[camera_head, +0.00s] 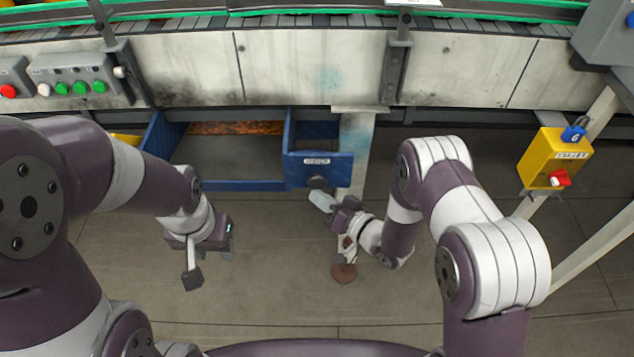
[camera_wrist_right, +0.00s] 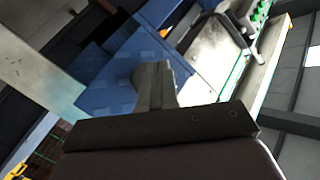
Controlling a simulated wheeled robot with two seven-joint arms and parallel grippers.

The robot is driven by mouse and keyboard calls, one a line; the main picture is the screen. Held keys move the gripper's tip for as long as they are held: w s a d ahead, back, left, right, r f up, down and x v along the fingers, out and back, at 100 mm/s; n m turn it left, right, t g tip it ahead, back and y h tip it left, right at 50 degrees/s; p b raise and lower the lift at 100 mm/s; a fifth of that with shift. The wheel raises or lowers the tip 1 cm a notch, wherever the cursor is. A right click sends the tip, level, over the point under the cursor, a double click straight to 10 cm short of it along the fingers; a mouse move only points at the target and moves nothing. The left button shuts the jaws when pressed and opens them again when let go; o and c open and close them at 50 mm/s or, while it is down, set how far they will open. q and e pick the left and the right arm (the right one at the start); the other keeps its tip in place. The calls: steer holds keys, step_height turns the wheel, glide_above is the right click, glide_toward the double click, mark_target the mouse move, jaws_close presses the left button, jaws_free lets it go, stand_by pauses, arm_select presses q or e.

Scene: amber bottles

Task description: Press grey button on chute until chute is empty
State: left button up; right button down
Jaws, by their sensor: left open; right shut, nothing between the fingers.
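The blue chute (camera_head: 240,185) is set into the front of the conveyor, with a grey inner floor and a rusty orange-brown strip at its back; I make out no bottles in it. The dark grey button (camera_head: 317,182) is on the chute's right front panel, under a small white label. My right gripper (camera_head: 321,201) is shut and empty, just below and in front of the button. In the right wrist view its fingers (camera_wrist_right: 152,72) point at the blue panel and hide part of it; contact cannot be told.
A control box (camera_head: 75,75) with red, white and green buttons is at the left. A yellow box (camera_head: 556,158) with a red knob and blue padlock is at the right. A reddish-brown round thing (camera_head: 343,272) shows below my right wrist. The middle floor is clear.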

steer(key=shift+s+p, duration=0.75)
steer(key=shift+s, duration=1.75)
